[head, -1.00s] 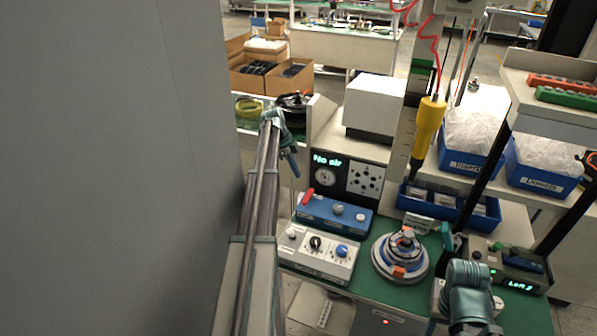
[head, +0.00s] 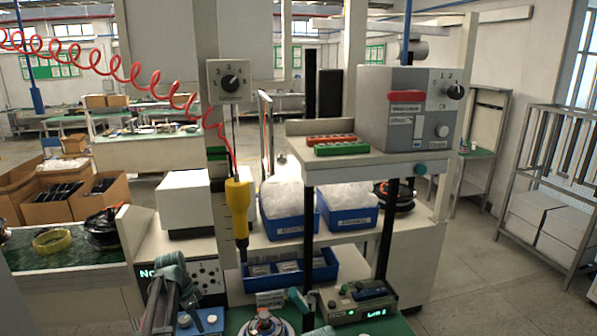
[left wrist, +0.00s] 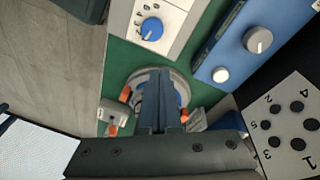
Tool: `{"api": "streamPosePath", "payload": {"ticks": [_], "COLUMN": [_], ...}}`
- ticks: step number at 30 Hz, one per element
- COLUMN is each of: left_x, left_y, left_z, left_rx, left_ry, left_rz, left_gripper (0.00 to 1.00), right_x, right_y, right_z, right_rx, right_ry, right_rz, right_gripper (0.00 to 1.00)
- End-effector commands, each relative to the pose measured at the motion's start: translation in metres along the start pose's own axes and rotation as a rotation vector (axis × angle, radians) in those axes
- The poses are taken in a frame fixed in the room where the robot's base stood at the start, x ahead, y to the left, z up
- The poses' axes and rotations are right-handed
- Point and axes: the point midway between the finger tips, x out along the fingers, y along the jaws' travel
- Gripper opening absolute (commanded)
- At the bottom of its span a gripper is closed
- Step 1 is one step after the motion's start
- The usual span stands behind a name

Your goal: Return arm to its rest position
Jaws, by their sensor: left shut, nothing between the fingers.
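My left arm comes in at the lower left of the head view, with its teal wrist (head: 172,278) in front of the dark "No air" panel. In the left wrist view my left gripper (left wrist: 160,75) is shut and empty. Its fingers stand in front of the round grey motor fixture (left wrist: 181,78) and hide part of it; I cannot tell the gap in height. The fixture has orange clips and a blue middle. Its top shows at the bottom edge of the head view (head: 264,324).
A yellow screwdriver (head: 238,207) hangs from a red coiled cord above a blue bin (head: 318,268). Blue bins of bags (head: 348,217) stand behind black posts. A shelf (head: 345,158) carries a grey control box (head: 408,105). A blue box with knobs (left wrist: 236,45) is close by the fixture.

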Motion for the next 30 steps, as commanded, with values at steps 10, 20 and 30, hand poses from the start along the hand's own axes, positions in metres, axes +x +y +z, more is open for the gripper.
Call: {"api": "streamPosePath", "payload": {"ticks": [10, 20, 30], "left_x": [0.088, 0.113, 0.114], "left_y": [0.232, 0.322, 0.327], "left_z": [-0.03, -0.009, -0.009], "left_rx": [-0.304, -0.484, -0.504], "left_ry": [-0.166, -0.187, -0.186], "left_rz": [-0.118, -0.238, -0.248], "left_gripper": [0.0, 0.0, 0.0], "right_x": [0.046, 0.063, 0.063], "right_y": [-0.004, -0.006, -0.006], "right_z": [-0.003, -0.004, -0.004], "right_rx": [-0.005, -0.008, -0.008], "right_ry": [0.0, 0.0, 0.0], "right_rz": [0.001, 0.002, 0.002], "right_gripper": [0.5, 0.5, 0.5]}}
